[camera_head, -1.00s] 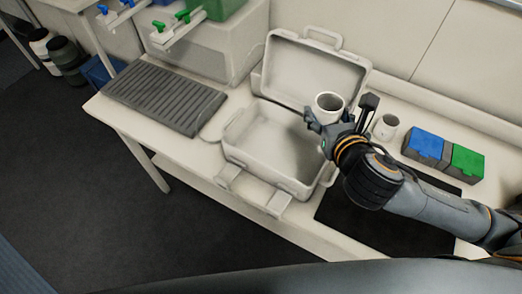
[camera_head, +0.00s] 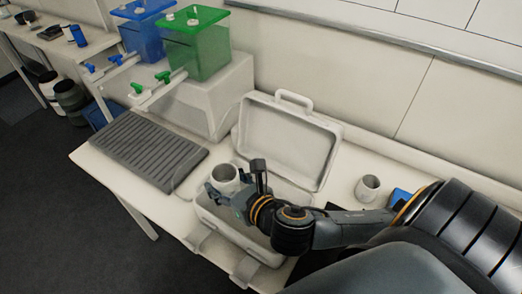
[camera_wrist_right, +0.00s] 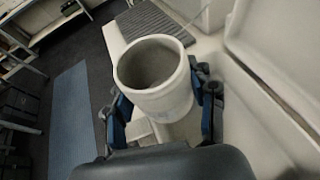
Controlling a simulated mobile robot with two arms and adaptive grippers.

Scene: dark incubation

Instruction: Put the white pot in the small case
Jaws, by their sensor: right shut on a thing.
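The white pot (camera_head: 225,178) is upright in my right gripper (camera_head: 238,186), over the left part of the small case. In the right wrist view the pot (camera_wrist_right: 155,80) sits between the two fingers of the gripper (camera_wrist_right: 162,108), with its empty inside showing. The small case (camera_head: 287,138) is white and stands open on the table, with its lid raised at the back. My right arm hides much of the case's inside. I cannot tell how high the pot is above the case floor. My left gripper is not in view.
A second white pot (camera_head: 368,188) stands right of the case, near a blue box (camera_head: 400,197). A grey ridged tray (camera_head: 150,147) lies left of the case. Blue (camera_head: 142,32) and green (camera_head: 197,45) tanks with taps stand behind it. The wall runs along the back.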

